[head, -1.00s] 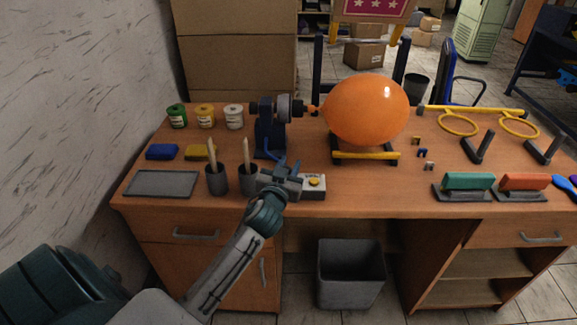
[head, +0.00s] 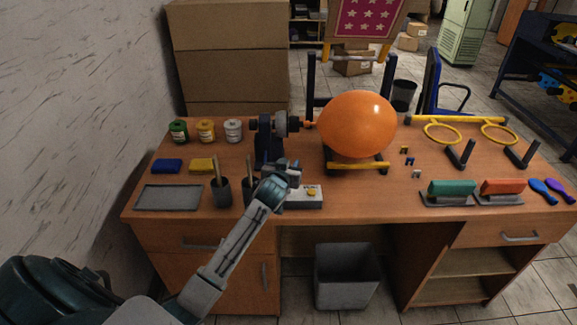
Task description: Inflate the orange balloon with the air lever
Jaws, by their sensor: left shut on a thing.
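The orange balloon (head: 357,123) is large and rounded, with its neck at the nozzle of the dark blue pump unit (head: 268,135), above a dark cradle with a yellow bar (head: 357,165). My left gripper (head: 289,169) is between the pump and this box, low over the desk. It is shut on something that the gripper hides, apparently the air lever. My right gripper is not in view.
Dark cups with brushes (head: 221,190) stand left of my gripper, beside a grey tray (head: 168,197). Paint jars (head: 205,130) are at the back left. A green-topped stamp (head: 452,188) and a red-topped stamp (head: 502,187) lie at the right. A bin (head: 346,278) is below the desk.

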